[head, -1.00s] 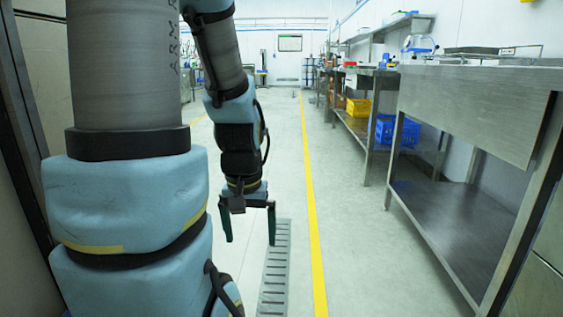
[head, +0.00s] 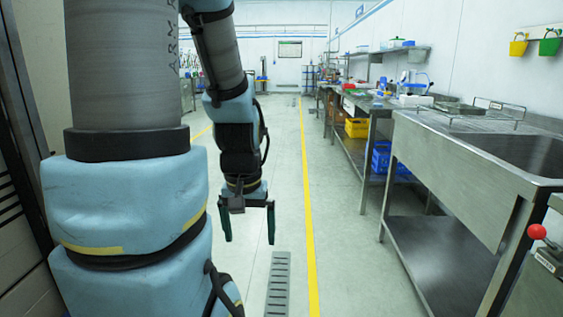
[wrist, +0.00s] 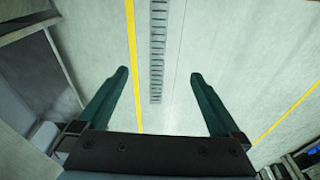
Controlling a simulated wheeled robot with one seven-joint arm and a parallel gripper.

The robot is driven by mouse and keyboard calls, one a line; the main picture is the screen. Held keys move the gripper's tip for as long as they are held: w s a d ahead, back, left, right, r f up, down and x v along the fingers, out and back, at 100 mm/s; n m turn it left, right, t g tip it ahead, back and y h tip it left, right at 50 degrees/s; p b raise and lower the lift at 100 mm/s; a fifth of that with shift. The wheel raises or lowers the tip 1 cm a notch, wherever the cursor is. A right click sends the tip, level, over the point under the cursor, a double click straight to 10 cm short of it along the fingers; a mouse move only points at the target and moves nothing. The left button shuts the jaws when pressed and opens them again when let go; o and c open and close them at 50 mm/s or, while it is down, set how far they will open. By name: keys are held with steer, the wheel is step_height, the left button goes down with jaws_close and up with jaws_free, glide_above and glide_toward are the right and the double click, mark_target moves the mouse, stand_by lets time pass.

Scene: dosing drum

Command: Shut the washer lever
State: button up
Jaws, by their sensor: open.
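A red ball knob (head: 537,231) on a short stem shows at the right edge of the head view, above a grey metal box with a label (head: 546,260). It looks like a lever, but the box is cut off by the frame, so I cannot tell whether it is the washer's or how it is set. My gripper (head: 249,238) hangs open and empty over the floor, left of the yellow line, well away from the knob. In the wrist view my gripper (wrist: 159,74) has its two green fingers wide apart with only floor beyond them.
A steel sink table (head: 450,180) with a wire rack stands on the right. Behind it are a bench with blue (head: 385,158) and yellow crates (head: 357,128). A floor drain (head: 278,285) and a yellow line (head: 308,200) run along the open aisle. A wall is close on the left.

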step_height(320, 180, up, 12)
steer(key=p, duration=1)
steer(key=shift+r, duration=0.25)
